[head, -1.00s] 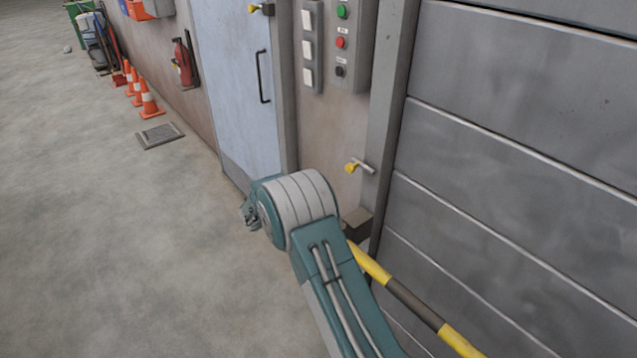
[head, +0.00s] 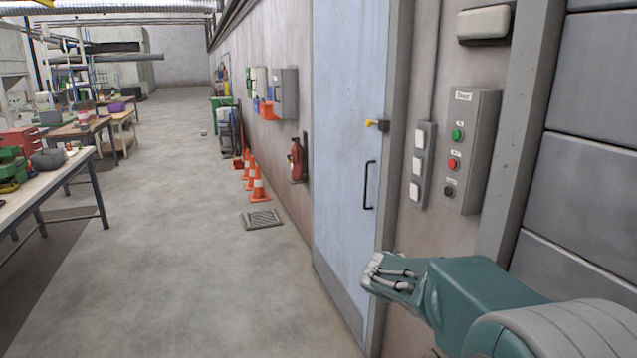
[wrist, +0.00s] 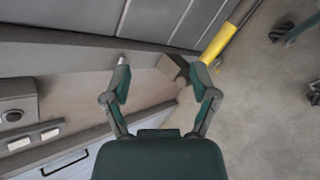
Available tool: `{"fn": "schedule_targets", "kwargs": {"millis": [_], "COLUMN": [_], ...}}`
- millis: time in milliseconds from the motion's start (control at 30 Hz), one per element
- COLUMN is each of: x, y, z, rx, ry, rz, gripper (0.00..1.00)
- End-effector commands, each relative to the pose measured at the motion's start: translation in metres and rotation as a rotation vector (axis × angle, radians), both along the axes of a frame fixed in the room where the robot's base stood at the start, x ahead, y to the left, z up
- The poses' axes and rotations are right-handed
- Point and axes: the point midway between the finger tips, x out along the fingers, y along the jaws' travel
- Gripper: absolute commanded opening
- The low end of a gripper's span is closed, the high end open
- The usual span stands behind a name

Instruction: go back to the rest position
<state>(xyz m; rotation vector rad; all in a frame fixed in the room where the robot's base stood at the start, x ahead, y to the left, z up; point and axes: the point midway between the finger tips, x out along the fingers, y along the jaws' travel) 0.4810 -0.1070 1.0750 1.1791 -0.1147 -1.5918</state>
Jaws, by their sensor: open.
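My gripper (head: 378,274) shows in the head view at the end of my teal arm, in front of the lower right side of the blue door (head: 340,150). In the wrist view my gripper (wrist: 162,76) has its two fingers spread apart with nothing between them. Behind the fingers are the wall and the foot of a post. Nothing is held, and I see no contact with the wall or door.
A button box (head: 470,150) and a switch strip (head: 420,165) are on the wall right of the door. A workbench (head: 50,185) stands left. The floor between is clear.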

Motion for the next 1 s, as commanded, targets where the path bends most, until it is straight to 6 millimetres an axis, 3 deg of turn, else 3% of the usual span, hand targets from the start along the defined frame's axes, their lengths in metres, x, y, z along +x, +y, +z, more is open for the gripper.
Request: {"fn": "schedule_targets", "kwargs": {"millis": [233, 600, 800, 1000], "x": [-0.073, -0.167, -0.208, -0.228], "y": [0.018, 0.062, 0.089, 0.106], "z": [0.022, 0.032, 0.032, 0.03], "rx": [0.275, 0.692, 0.914, 1.053], "ry": [-0.181, -0.457, -0.602, -0.686], "rz": [-0.141, -0.344, -0.447, -0.51], "gripper": [0.76, 0.76, 0.76, 0.76]}}
